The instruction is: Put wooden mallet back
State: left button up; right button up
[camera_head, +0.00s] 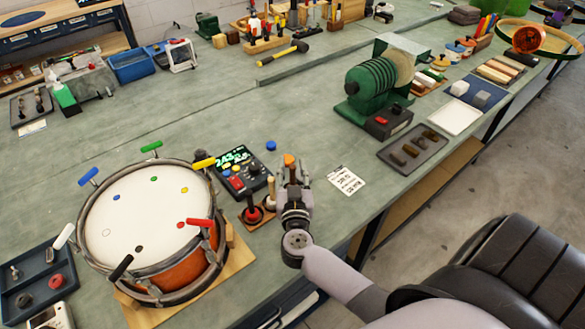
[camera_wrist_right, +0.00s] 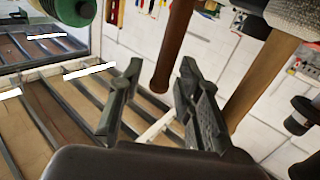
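In the right wrist view, the fingers of my right gripper (camera_wrist_right: 158,82) stand apart. A dark brown wooden handle (camera_wrist_right: 174,45) comes down from the top edge, its end showing between the fingertips with gaps at both sides. Its head is out of view. My left gripper is not in view.
A drum (camera_head: 150,225) with coloured keys sits left of the gripper. A control box (camera_head: 242,172) is close behind the stand. A white printed card (camera_head: 346,180) lies right of the gripper. A green machine (camera_head: 380,80) stands farther back.

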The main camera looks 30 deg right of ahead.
jog(key=shift+r, duration=0.15)
jog(key=b+v, duration=0.1)
jog(key=v, duration=1.1)
dwell(0.4)
